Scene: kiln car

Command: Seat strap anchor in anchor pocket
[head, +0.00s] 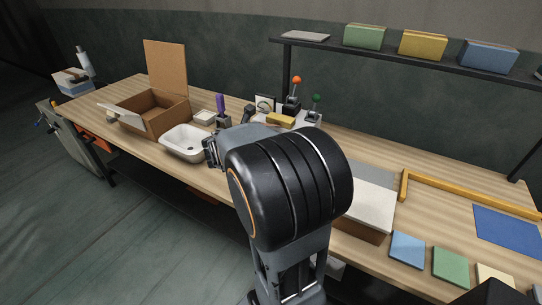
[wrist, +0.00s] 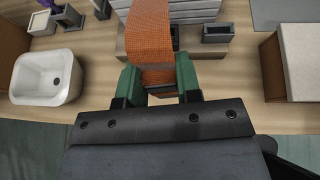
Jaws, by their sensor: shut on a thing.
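My gripper (wrist: 158,86) has green fingertips, shut on the end of a wide orange woven strap (wrist: 152,35) in the wrist view. The strap anchor appears to be this held end, but the fingers and strap hide most of its shape. The strap runs from the jaws to the top edge of that view. A small dark grey block with a slot (wrist: 217,34) stands beyond and right of the fingers; I cannot tell whether it is the anchor pocket. The held end looks apart from it. In the head view my arm hides the strap and the held end.
A white basin (head: 184,143) stands left of my gripper, also in the wrist view (wrist: 45,78). An open cardboard box (head: 165,118) is farther left. Levers with orange (head: 296,81) and green (head: 316,98) knobs stand behind. A yellow rail (head: 460,190) and coloured tiles lie right.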

